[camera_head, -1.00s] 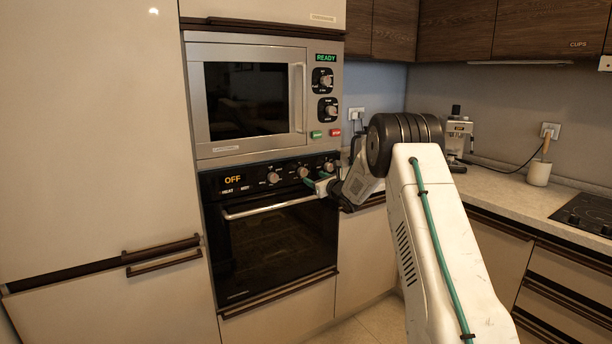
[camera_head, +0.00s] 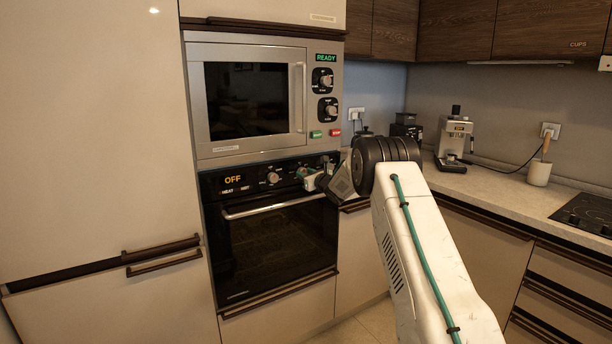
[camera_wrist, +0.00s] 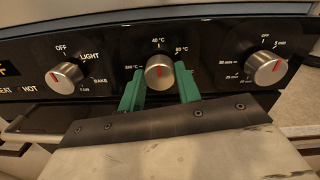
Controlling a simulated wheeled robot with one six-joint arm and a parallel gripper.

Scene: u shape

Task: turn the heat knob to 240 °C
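The heat knob (camera_wrist: 159,72) is the middle silver knob on the black oven panel in the wrist view. Its red mark points up, towards the 40 °C label; 80 °C is at upper right, and a label at left is too small to read surely. My gripper (camera_wrist: 160,80) has its two green fingers on either side of this knob, with narrow gaps seeming to show between fingers and knob. The oven display (camera_head: 233,180) reads OFF.
The mode knob (camera_wrist: 64,78), with OFF, LIGHT and BAKE labels, is to the left. The timer knob (camera_wrist: 265,68) is to the right. The oven door handle (camera_head: 275,206) runs below the panel. A microwave (camera_head: 195,110) sits above.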

